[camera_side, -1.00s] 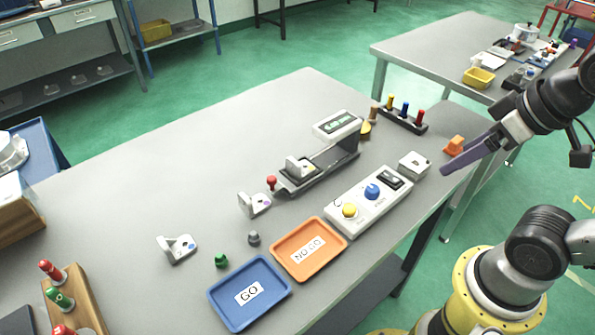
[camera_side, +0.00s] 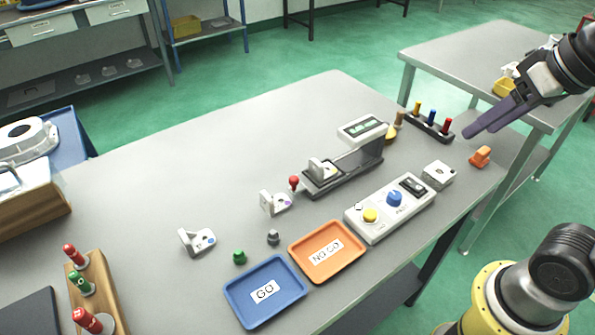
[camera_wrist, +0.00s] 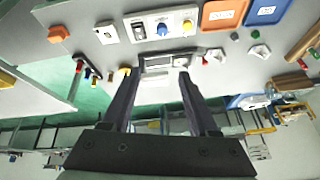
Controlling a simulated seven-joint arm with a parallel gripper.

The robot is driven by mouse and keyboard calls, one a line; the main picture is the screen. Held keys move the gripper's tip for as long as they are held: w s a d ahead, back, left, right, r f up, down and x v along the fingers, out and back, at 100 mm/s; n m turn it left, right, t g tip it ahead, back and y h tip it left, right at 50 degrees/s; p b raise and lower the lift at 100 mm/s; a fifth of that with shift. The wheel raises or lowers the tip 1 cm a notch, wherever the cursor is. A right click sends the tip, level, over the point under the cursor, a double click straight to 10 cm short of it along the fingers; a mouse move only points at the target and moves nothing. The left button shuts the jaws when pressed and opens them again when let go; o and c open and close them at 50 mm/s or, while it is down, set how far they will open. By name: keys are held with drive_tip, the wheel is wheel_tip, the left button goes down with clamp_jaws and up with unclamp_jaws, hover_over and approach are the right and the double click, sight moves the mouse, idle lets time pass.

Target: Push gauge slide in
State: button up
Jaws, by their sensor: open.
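The gauge (camera_side: 343,172) stands mid-table, a dark base with a grey display head at its right end. A red knob (camera_side: 294,182) is at its left end, and a light casting (camera_side: 322,168) sits on it. I cannot tell how far the slide is in. My gripper (camera_side: 467,134) is open and empty, right of the gauge and well apart from it, near the table's right end. In the wrist view, the gauge (camera_wrist: 168,61) shows beyond and between my two dark fingers, with the red knob (camera_wrist: 205,61) to its right.
A control box (camera_side: 390,208) with yellow and blue knobs lies in front of the gauge. Blue GO (camera_side: 264,291) and orange NO GO (camera_side: 327,252) trays are at the front edge. A colored-peg rack (camera_side: 430,125) and orange block (camera_side: 480,157) are near my gripper. The table's back left is clear.

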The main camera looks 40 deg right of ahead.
drive_tip(key=w+a+r+m+g, duration=0.15)
drive_tip(key=w+r, duration=0.25)
drive_tip(key=w, duration=0.4)
drive_tip(key=n+g, duration=0.1)
drive_tip(key=g, duration=0.3)
hover_over(294, 177)
wheel_tip(294, 177, down, 14)
wheel_tip(294, 177, down, 13)
drive_tip(key=shift+r, duration=0.1)
clamp_jaws()
